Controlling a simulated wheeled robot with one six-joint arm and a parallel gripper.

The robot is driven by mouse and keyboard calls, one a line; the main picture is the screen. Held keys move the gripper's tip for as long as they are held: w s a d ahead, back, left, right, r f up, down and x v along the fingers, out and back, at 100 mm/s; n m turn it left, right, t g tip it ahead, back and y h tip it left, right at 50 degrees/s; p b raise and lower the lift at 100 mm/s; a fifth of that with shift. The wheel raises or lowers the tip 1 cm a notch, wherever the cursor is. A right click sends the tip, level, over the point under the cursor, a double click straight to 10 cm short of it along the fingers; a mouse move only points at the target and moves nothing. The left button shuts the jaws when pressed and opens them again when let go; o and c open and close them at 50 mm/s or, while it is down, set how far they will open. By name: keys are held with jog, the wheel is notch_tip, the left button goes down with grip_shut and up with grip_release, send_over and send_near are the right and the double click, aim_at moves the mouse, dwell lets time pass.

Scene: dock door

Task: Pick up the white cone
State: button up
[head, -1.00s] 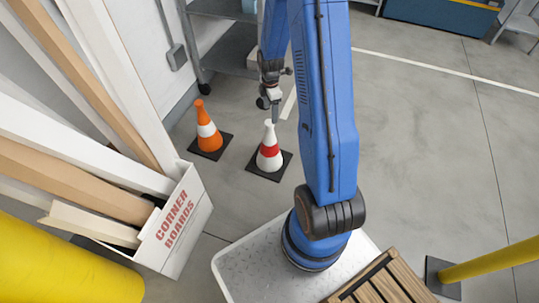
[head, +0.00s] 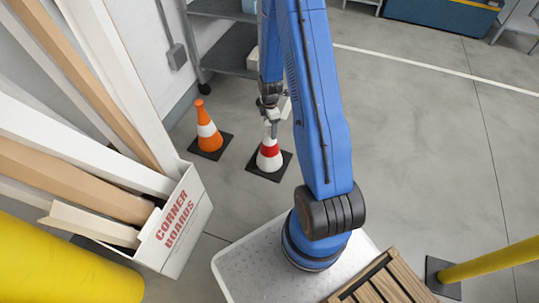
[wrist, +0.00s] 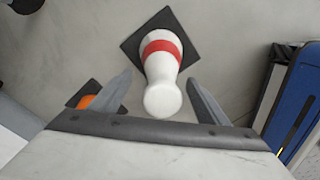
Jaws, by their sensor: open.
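The white cone (head: 268,160) has a red band and a dark square base, and stands upright on the floor. In the head view my gripper (head: 272,128) is at its top and hides the tip. In the wrist view the cone (wrist: 161,72) points up toward me, its rounded tip between my two open fingers (wrist: 165,98). There is a gap on each side of the tip, and the fingers do not visibly touch it.
An orange cone (head: 208,130) with a white band stands just left of the white cone. A box of corner boards (head: 175,222) stands at the left. A grey shelf cart (head: 228,50) is behind.

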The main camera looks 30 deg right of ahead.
aim_at(270, 144)
jog(key=f, duration=0.4)
jog(key=shift+s+a+f, duration=0.1)
jog(key=shift+s+a, duration=0.05)
jog(key=shift+a, duration=0.05)
grip_shut()
